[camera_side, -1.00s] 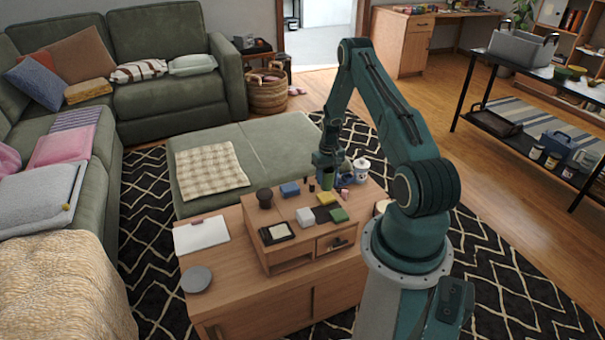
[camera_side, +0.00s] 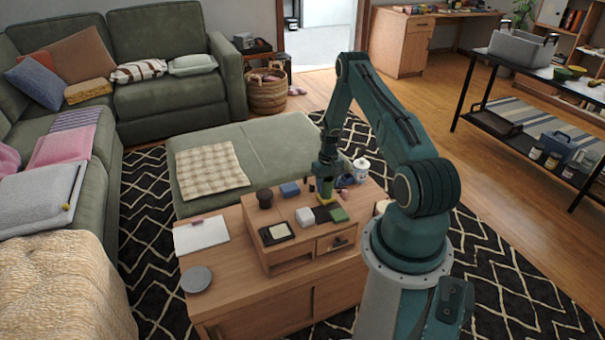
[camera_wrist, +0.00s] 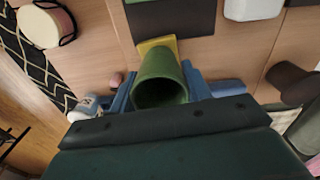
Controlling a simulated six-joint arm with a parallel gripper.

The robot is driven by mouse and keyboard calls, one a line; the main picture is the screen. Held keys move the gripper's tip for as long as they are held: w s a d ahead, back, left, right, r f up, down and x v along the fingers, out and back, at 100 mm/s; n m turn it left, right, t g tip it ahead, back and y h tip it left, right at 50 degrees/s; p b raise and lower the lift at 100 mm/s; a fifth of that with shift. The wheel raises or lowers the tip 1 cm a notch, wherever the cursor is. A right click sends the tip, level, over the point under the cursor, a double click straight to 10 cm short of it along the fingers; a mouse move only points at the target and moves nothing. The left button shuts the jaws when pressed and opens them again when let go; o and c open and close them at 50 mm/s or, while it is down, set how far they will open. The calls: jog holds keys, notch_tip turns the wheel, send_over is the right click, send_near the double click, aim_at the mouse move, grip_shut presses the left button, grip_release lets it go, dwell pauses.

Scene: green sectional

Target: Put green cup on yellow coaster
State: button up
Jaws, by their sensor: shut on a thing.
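The green cup (camera_side: 326,187) is upright in my gripper (camera_side: 326,176) over the small raised wooden shelf. In the wrist view the cup (camera_wrist: 157,70) shows its open mouth towards me, between the blue fingers of my gripper (camera_wrist: 160,88), which is shut on it. The yellow coaster (camera_wrist: 155,43) shows just past the cup's far side in the wrist view. In the side view the cup and gripper hide most of the coaster. I cannot tell whether the cup's base touches it.
Around the cup on the shelf are a blue block (camera_side: 290,189), a white block (camera_side: 306,216), a green square (camera_side: 339,214) and a dark brown object (camera_side: 264,198). A white container (camera_side: 361,167) stands behind right. A framed black square (camera_side: 276,233) lies front left.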

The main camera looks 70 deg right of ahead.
jog(key=shift+f, duration=0.15)
jog(key=o, duration=1)
jog(key=shift+c, duration=0.2)
jog(key=shift+r, duration=0.25)
notch_tip(320, 180, up, 12)
